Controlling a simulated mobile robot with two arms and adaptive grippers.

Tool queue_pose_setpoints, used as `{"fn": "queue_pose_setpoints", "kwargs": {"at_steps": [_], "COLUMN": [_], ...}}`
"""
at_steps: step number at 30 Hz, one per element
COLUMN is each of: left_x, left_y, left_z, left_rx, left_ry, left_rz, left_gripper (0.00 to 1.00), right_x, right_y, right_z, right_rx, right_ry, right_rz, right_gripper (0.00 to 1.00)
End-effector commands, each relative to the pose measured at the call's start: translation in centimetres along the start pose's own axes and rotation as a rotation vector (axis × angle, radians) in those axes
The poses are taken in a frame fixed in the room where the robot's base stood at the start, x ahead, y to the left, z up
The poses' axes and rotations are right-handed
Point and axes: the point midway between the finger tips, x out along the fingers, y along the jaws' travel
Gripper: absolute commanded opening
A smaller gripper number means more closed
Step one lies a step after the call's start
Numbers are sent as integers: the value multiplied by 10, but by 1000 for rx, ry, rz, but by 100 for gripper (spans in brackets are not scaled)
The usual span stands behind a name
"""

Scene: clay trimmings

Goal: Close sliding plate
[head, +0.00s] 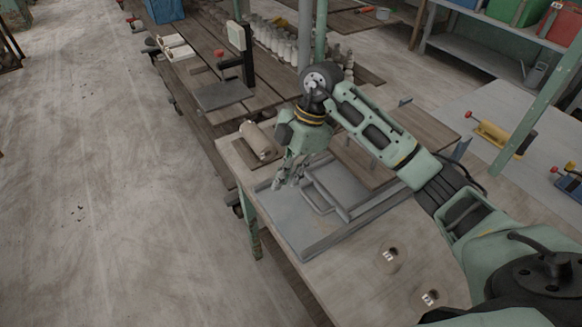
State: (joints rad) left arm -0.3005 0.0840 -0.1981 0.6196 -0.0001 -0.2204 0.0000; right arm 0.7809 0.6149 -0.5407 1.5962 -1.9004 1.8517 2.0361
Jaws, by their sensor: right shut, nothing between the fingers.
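A grey metal fixture (285,222) lies on the light wooden workbench, with raised rails along its side. The sliding plate (335,183) appears to be the grey panel at its back right, partly behind my right arm. A bar handle (319,204) stands at the front of it. My right gripper (284,184) is shut and empty, pointing down over the left part of the fixture, left of the handle. It looks apart from the handle; its height above the metal is hard to tell. My left gripper is out of view.
A wooden roller (258,139) lies on a board at the bench's far left corner. A brown board (370,165) sits behind the fixture under my right arm. A long dark table (270,75) stands behind.

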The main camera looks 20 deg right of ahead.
Motion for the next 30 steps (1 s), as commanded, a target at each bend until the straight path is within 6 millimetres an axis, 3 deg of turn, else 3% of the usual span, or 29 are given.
{"fn": "queue_pose_setpoints", "kwargs": {"at_steps": [9, 12, 18, 30], "left_x": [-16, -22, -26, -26], "left_y": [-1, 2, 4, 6], "left_z": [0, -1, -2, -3], "left_rx": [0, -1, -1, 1], "left_ry": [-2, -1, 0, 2], "left_rz": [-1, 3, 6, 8], "left_gripper": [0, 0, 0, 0], "right_x": [64, 58, 57, 57], "right_y": [-1, 0, 0, 0], "right_z": [0, 19, 36, 40], "right_rx": [1, 4, 0, -2], "right_ry": [3, 1, 2, 2], "right_rz": [-3, 0, 1, 1], "right_gripper": [0, 0, 0, 0]}}
